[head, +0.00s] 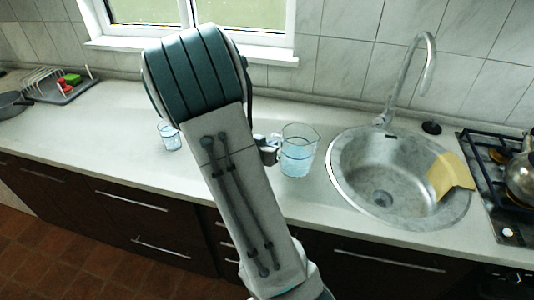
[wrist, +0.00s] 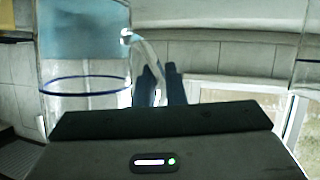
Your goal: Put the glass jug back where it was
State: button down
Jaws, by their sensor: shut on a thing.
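The glass jug (head: 298,152) is clear with pale blue contents and stands upright at the worktop, left of the sink. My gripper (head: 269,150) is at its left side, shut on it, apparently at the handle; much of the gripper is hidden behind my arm. In the wrist view the jug (wrist: 84,62) fills the left side, upside down in the picture, with a dark blue ring around it. The gripper fingers (wrist: 160,88) show right beside it. I cannot tell whether the jug's base touches the worktop.
A second glass (head: 170,136) with bluish contents stands left of my arm. The round sink (head: 345,185) with a yellow cloth (head: 449,176) is to the right, then the hob (head: 490,190) with a kettle (head: 522,178). A dish rack (head: 57,86) is far left. The worktop (head: 95,125) between is clear.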

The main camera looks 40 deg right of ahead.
jog(key=shift+w+f, duration=0.2)
jog(key=shift+f, duration=0.9)
jog(key=shift+w+f, duration=0.2)
jog(key=shift+f, duration=0.9)
jog(key=c, duration=1.5)
grip_release()
jog(key=shift+s, duration=0.1)
jog(key=shift+a, duration=0.15)
